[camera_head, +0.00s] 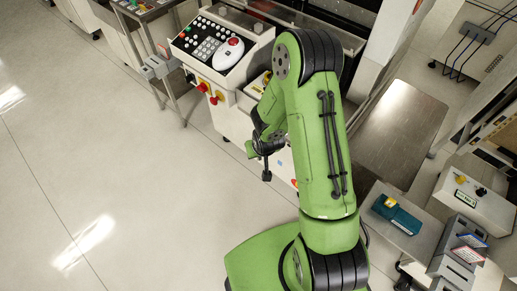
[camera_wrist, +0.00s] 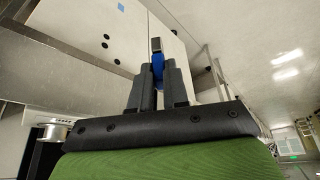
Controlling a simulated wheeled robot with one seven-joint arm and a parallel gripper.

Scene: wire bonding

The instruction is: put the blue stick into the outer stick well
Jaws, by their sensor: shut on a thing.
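The blue stick (camera_wrist: 158,66) is clamped between the two dark fingers of my gripper (camera_wrist: 158,80) in the wrist view. A dark grey end of the stick sticks out beyond the fingertips. In the head view my gripper (camera_head: 266,162) hangs beside the front of the white machine, partly behind my green arm. The stick cannot be made out in that view. I cannot pick out the outer stick well in either view; my arm covers part of the machine.
The white machine has a control panel (camera_head: 212,52) with a keypad and coloured buttons. A metal table (camera_head: 398,130) stands right of my arm. A grey surface with a teal object (camera_head: 397,213) is at lower right. The floor (camera_head: 90,170) on the left is clear.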

